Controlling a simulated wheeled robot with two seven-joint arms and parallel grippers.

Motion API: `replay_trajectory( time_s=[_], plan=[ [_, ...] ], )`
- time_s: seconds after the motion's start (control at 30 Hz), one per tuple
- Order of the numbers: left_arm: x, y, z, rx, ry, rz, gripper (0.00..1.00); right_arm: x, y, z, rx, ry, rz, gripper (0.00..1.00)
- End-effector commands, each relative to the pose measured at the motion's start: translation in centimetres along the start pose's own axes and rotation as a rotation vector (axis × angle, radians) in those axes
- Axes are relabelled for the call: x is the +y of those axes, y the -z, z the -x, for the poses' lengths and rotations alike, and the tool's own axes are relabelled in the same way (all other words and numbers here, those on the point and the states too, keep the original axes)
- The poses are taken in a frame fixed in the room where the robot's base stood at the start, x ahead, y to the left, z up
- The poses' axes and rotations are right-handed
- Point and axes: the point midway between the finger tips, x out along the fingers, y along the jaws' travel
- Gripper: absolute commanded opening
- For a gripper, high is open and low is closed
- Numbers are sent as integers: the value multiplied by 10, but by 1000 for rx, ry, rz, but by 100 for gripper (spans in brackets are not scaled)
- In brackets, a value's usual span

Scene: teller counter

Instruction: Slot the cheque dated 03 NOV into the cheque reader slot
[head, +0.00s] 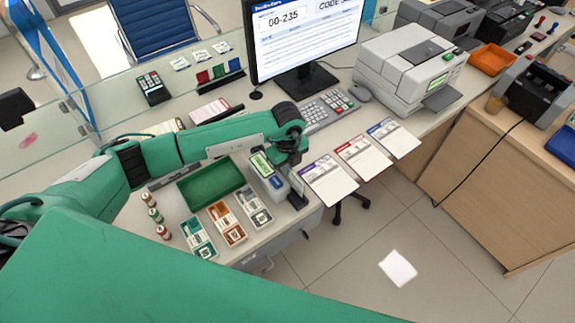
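My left gripper (291,174) points down at the front edge of the counter, beside a small grey device with a lit green display (261,164), which looks like the cheque reader. The wrist hides part of the device, and its slot cannot be made out. Whether the fingers are open or hold anything is too small to tell. Three printed slips, purple-headed (329,180), red-headed (363,158) and blue-headed (394,138), lie in a row to the right of the gripper. Their dates are not legible, so I cannot tell which is 03 NOV. My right gripper is not in view.
A green tray (210,184) and teal (198,238), orange (227,224) and grey (254,208) holders stand left of the gripper. Behind are a keyboard (325,110), monitor (305,42) and printer (408,68). A glass screen edges the far side.

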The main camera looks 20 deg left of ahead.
Motion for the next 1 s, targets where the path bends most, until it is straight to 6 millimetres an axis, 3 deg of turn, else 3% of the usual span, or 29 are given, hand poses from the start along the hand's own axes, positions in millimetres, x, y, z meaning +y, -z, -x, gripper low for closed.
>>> replay_trajectory(
  time_s=[0.43, 0.57, 0.6, 1.0],
  plan=[
    [0, 0, -5, 0, 0, 0, 0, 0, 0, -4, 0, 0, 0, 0],
    [0, 0, -5, 0, 0, 0, 25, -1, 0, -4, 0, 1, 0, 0],
    [0, 0, -5, 0, 0, 0, 27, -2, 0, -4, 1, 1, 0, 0],
    [0, 0, -5, 0, 0, 0, 27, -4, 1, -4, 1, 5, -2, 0]
  ],
)
